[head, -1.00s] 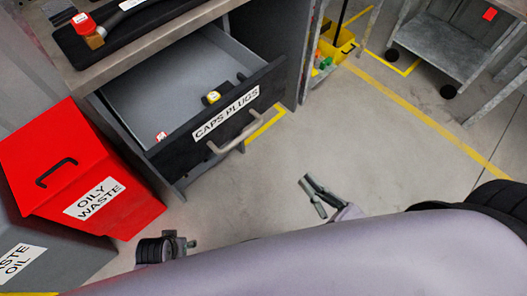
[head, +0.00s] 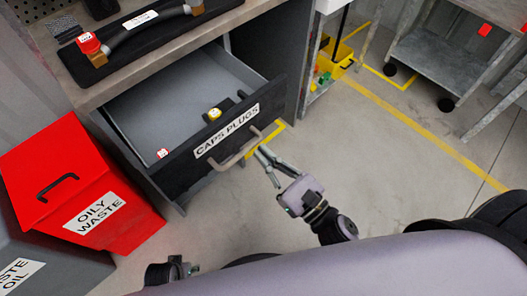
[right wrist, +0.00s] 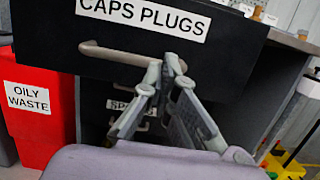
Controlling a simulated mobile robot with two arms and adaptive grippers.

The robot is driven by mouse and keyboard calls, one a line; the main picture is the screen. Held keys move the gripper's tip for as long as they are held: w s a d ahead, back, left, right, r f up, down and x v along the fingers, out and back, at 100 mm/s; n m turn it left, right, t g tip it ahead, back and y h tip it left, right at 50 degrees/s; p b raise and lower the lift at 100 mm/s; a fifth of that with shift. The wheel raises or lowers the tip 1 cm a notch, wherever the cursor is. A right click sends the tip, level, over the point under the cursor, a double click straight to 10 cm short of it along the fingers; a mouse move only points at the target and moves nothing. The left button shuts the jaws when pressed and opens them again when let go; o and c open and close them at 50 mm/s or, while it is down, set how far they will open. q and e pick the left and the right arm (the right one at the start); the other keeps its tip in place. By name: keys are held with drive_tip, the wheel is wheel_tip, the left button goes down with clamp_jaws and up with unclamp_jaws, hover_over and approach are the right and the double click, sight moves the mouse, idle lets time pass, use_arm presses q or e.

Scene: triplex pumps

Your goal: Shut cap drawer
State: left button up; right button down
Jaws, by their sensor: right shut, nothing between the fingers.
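The cap drawer (head: 166,165) stands open below the bench top in the head view. Its dark front carries a "CAPS PLUGS" label (head: 227,130) and a pale bar handle (head: 245,150). A yellow-topped item (head: 214,114) and a small red-and-white item (head: 162,153) are inside. My right gripper (head: 262,153) is shut and empty, its fingertips close to the handle's right part. In the right wrist view the fingertips (right wrist: 172,65) overlap the handle (right wrist: 115,52); I cannot tell if they touch. My left gripper's fingers do not show.
A red oily waste bin (head: 75,190) stands left of the drawer. A second drawer handle (right wrist: 125,106) shows below in the right wrist view. A yellow bucket (head: 337,60) and a grey cart (head: 440,60) stand at the back right. The floor right of the drawer is clear.

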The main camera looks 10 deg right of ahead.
sight(242, 137)
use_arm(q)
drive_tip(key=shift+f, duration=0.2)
use_arm(e)
drive_tip(key=shift+w+a, duration=0.15)
drive_tip(key=shift+w, duration=0.1)
drive_tip(key=x, duration=0.2)
drive_tip(key=f+x, duration=0.1)
drive_tip(key=x, duration=0.5)
drive_tip(key=shift+w+a+f, duration=0.15)
drive_tip(key=shift+w, duration=0.1)
drive_tip(key=f+b+x, duration=0.1)
drive_tip(key=x, duration=0.7)
drive_tip(key=f+b+x, duration=0.1)
drive_tip(key=x, duration=0.4)
drive_tip(key=shift+w+a+f+b, duration=0.15)
drive_tip(key=shift+w+f+b, duration=0.05)
drive_tip(key=shift+f+b, duration=0.1)
drive_tip(key=shift+w+a, duration=0.2)
drive_tip(key=shift+w, duration=0.05)
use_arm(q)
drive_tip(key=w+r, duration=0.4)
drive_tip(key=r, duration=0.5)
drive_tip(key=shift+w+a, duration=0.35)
use_arm(e)
drive_tip(key=shift+w+r, duration=0.1)
drive_tip(key=shift+r, duration=0.15)
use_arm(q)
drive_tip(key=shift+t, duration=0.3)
use_arm(e)
drive_tip(key=shift+r, duration=0.1)
